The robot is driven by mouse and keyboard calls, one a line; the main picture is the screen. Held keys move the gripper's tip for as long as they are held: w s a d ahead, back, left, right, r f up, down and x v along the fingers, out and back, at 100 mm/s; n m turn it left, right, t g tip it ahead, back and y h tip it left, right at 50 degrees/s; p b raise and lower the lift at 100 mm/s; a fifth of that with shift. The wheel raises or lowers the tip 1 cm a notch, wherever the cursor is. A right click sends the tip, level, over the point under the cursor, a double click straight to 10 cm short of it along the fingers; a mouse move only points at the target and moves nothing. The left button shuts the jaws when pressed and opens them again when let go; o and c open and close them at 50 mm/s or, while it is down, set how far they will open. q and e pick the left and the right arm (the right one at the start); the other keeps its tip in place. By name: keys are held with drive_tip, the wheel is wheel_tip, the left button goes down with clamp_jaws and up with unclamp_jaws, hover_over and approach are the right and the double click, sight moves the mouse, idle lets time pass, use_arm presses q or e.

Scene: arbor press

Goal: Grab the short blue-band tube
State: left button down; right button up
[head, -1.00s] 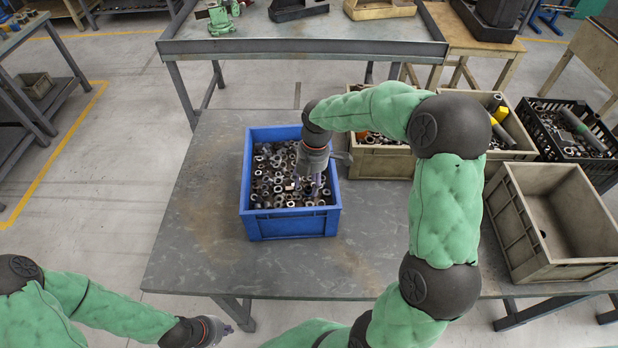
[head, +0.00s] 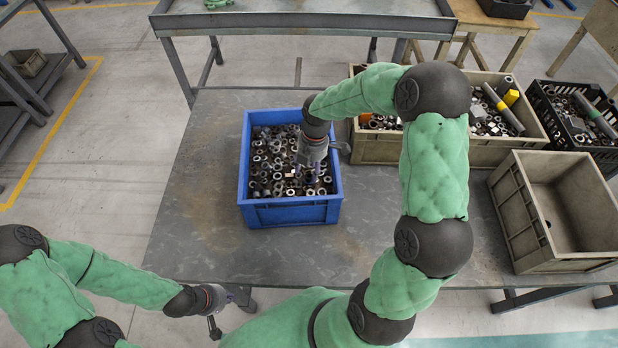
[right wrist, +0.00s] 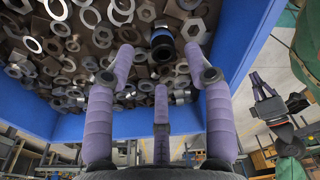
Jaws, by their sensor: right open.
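A short dark tube with a blue band (right wrist: 162,43) shows in the right wrist view, among loose metal nuts and rings near the wall of the blue bin (head: 290,213). I cannot make the tube out in the head view. My right gripper (head: 312,188) points down into the right part of this bin. In the right wrist view its purple fingers (right wrist: 160,75) are spread open and empty, with the tube beyond and between the fingertips. My left gripper (head: 232,299) is off the table's front left edge, away from the bin; its finger opening is unclear.
Beige crates stand to the right: one with mixed parts (head: 490,128), and an empty one (head: 560,215). A black crate (head: 575,125) holds more parts. The grey table (head: 210,240) is clear left of and in front of the bin. A raised bench (head: 300,22) stands behind.

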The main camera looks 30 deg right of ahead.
sight(309, 175)
drive_tip(key=f, duration=0.4)
drive_tip(key=shift+s+a, duration=0.15)
drive_tip(key=shift+s, duration=0.05)
drive_tip(key=shift+s, duration=0.1)
drive_tip(key=shift+c, duration=0.3)
clamp_jaws()
drive_tip(key=shift+r, duration=0.1)
